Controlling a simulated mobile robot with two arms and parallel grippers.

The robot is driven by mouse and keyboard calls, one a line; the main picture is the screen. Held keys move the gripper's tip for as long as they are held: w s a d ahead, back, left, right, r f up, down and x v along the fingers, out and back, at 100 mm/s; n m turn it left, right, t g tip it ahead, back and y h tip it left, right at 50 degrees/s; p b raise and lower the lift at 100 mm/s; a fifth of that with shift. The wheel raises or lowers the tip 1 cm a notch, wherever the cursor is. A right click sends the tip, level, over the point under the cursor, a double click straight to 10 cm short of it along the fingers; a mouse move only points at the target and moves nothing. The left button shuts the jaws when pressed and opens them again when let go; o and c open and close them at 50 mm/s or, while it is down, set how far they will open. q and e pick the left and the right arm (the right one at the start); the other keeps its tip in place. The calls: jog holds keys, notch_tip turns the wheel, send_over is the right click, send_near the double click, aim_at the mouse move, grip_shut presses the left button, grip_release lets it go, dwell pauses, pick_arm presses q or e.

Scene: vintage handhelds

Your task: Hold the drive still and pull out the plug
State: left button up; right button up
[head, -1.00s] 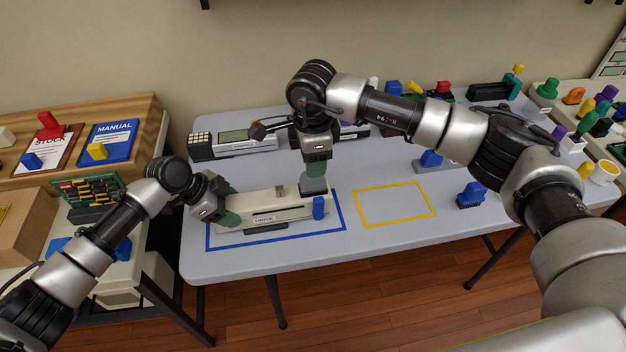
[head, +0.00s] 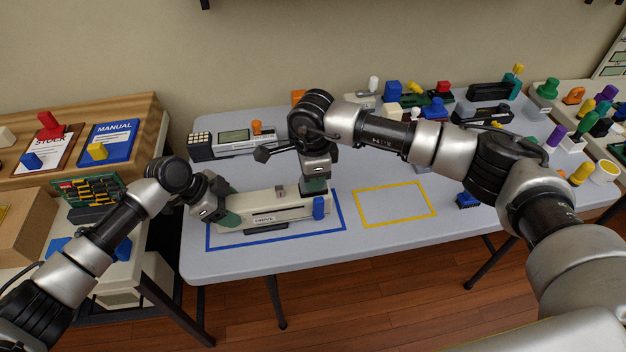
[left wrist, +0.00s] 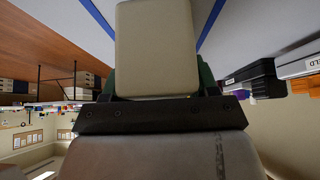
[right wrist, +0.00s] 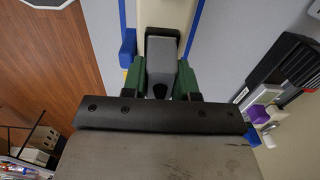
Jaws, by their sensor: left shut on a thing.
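The drive (head: 265,211) is a long cream box lying inside the blue outline on the grey table. My left gripper (head: 229,216) is shut on its left end; that end fills the space between the fingers in the left wrist view (left wrist: 157,50). My right gripper (head: 314,187) points down at the drive's right end. In the right wrist view its green fingers stand on both sides of the grey plug (right wrist: 161,55), very close to it; whether they press on it I cannot tell. The plug is hidden in the head view.
A blue block (head: 319,208) is at the drive's front right. An empty yellow outline (head: 395,223) lies to the right. A cream handheld with a screen (head: 235,142) lies behind the drive. Several coloured parts crowd the table's back right.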

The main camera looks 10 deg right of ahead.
pick_arm(q)
jog(key=shift+s+a+f, duration=0.1)
jog(key=shift+s+f, duration=0.1)
jog(key=shift+f, duration=0.25)
pick_arm(e)
grip_shut()
jog(key=shift+r, duration=3.85)
pick_arm(q)
jog(key=o, duration=1.5)
jog(key=shift+r, duration=0.1)
pick_arm(e)
jog(key=shift+a, duration=0.1)
pick_arm(q)
jog(key=shift+o, duration=0.2)
jog(key=shift+w, duration=0.1)
